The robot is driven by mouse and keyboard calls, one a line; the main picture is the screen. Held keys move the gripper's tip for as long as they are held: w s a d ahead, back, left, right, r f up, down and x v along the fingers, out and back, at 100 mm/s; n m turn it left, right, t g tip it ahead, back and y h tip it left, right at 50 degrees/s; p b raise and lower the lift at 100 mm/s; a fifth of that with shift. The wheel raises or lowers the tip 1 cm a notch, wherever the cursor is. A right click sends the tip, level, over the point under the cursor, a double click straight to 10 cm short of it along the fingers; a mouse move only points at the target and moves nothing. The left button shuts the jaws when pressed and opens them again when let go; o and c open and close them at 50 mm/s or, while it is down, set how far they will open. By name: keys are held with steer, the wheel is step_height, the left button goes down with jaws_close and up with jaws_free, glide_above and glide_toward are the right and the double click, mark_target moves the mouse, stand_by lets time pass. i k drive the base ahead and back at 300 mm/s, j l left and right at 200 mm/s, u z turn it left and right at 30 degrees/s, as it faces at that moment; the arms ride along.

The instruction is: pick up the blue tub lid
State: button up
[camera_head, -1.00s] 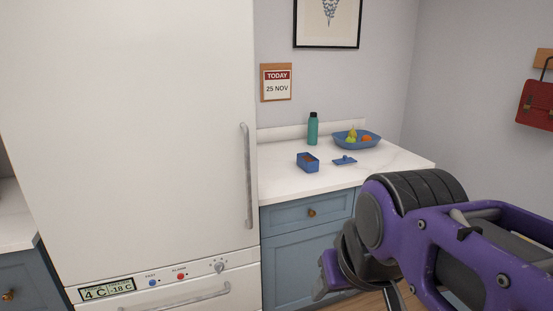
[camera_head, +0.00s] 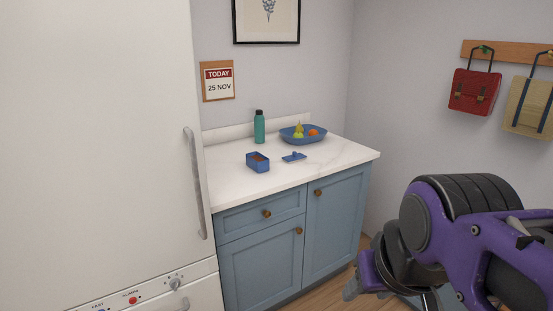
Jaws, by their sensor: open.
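The blue tub lid (camera_head: 294,156) lies flat on the white countertop, with a small knob on top. The open blue tub (camera_head: 257,162) stands just to its left, with something brownish inside. My gripper (camera_head: 366,283) is low at the right, in front of the counter and well apart from the lid. Its jaws are open and partly hidden behind my purple arm; nothing shows between them.
A blue bowl of fruit (camera_head: 303,136) stands behind the lid, and a teal bottle (camera_head: 260,128) stands behind the tub. The tall white fridge (camera_head: 95,150) borders the counter (camera_head: 345,158) on the left. The counter's front and right end are clear. Bags hang on the right wall.

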mark_target(295, 157)
steer(key=i+l+u, duration=0.4)
steer(key=i+l, duration=0.35)
steer(key=i, duration=0.2)
steer(key=i+l+u, duration=0.4)
steer(key=i+l, duration=0.4)
steer(key=l, duration=0.2)
